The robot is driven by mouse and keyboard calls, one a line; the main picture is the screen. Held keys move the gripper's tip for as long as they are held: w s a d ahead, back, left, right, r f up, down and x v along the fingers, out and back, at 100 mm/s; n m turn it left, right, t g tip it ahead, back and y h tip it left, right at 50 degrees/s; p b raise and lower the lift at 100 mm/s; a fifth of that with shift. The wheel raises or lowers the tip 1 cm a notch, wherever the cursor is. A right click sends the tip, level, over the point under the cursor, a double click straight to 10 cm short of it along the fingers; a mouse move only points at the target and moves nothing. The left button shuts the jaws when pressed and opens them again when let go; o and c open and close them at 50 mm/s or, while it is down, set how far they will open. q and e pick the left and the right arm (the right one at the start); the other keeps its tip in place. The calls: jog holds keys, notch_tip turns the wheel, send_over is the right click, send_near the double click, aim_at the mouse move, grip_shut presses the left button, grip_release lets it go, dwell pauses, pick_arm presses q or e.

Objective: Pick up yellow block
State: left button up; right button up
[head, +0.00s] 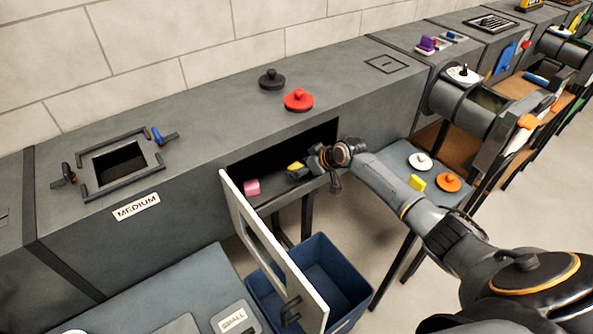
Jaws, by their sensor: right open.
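A small yellow-topped block (296,167) with a dark side sits inside the open duct hatch, right of a pink block (252,187). My right gripper (322,172) reaches in from the right to the hatch opening. It is open, with its fingers just right of the yellow-topped block; whether they touch it I cannot tell. Another yellow block (417,182) lies on a small grey table (396,160) to the right, behind my right forearm and apart from the gripper. My left gripper is not in view.
The hatch door (268,246) hangs open over a blue bin (350,290) on the floor. A red knobbed disc (298,100) and a black one (271,79) stand on the duct top. White (420,161) and orange (448,182) discs lie on the small table.

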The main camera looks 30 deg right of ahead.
jog(key=shift+x, duration=1.4)
jog(key=shift+d, duration=0.1)
jog(key=shift+c, duration=0.4)
jog(key=c, duration=0.8)
jog(key=shift+o, duration=0.2)
jog(key=shift+r, duration=0.1)
